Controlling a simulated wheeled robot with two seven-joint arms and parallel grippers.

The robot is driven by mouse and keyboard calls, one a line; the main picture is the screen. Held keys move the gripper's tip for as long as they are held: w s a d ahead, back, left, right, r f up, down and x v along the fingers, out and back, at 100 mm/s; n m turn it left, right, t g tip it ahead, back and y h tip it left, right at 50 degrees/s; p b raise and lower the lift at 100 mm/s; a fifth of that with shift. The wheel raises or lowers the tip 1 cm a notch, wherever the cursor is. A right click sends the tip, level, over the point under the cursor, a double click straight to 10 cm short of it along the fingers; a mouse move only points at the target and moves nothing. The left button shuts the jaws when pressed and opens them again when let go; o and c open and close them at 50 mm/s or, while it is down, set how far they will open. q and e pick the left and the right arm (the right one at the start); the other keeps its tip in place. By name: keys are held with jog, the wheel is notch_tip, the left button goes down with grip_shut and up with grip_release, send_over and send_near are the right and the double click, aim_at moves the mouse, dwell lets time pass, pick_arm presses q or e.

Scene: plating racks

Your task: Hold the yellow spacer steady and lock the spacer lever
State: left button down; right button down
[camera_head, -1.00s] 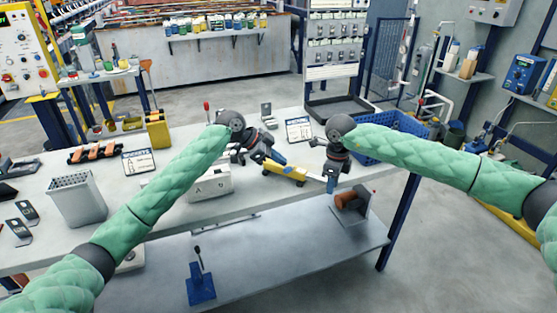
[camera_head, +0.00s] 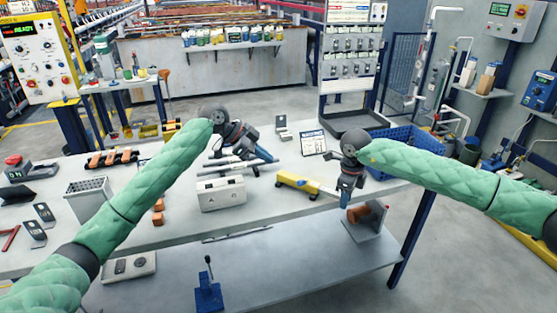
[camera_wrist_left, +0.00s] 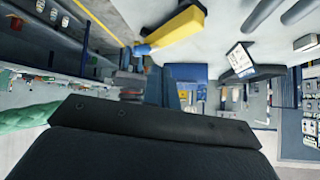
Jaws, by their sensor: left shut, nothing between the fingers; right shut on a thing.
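The yellow spacer (camera_head: 298,183) lies near the front edge of the bench, right of the white box. It also shows at the top of the left wrist view (camera_wrist_left: 178,28). My right gripper (camera_head: 345,201) is shut at the spacer's right end, pointing down. My left gripper (camera_head: 270,158) is shut and empty, behind and left of the spacer, apart from it. Its fingers point right in the head view. I cannot clearly make out the spacer lever or its position.
A white box (camera_head: 221,194) stands left of the spacer. A small sign (camera_head: 314,143) and a blue crate (camera_head: 408,141) are behind it. A grey bin (camera_head: 87,200) and orange parts (camera_head: 112,158) are further left. Bare bench top lies around the spacer.

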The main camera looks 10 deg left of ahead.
pick_arm(q)
jog(key=shift+s+a+r, duration=0.25)
jog(key=shift+a, duration=0.2)
jog(key=shift+s+a+r, duration=0.2)
jog(key=shift+a, duration=0.25)
